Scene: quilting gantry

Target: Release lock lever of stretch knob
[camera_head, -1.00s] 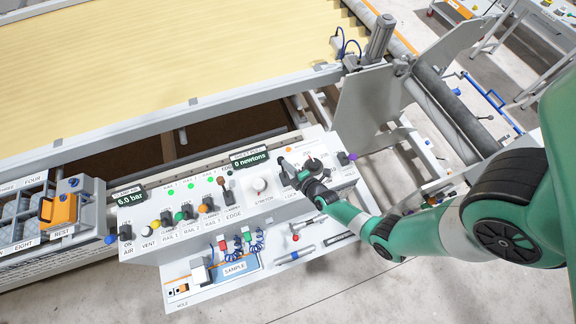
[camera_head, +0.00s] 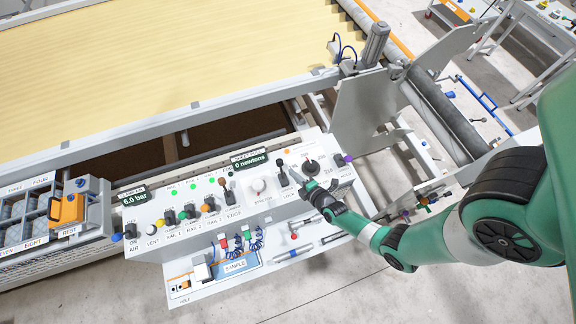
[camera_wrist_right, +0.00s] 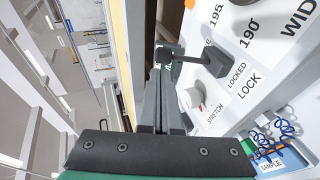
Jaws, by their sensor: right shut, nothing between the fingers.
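The white stretch knob (camera_head: 259,187) sits on the sloping control panel, and also shows in the right wrist view (camera_wrist_right: 191,98). The black lock lever (camera_head: 281,172) stands to its right above the LOCK label. In the right wrist view the lever (camera_wrist_right: 190,56) sticks out from its dark base, its knob end close to my fingertips. I cannot tell whether they touch. My right gripper (camera_head: 297,177) is shut and empty, just right of the lever in the head view; its closed fingers (camera_wrist_right: 160,85) show in the wrist view. My left gripper is out of view.
A black selector (camera_head: 311,166) is right of the lever. Display boxes, including one reading 0 newtons (camera_head: 251,163), stand along the panel's back. Several coloured valve levers are to the left. A lower shelf with a SAMPLE tray (camera_head: 236,267) lies in front.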

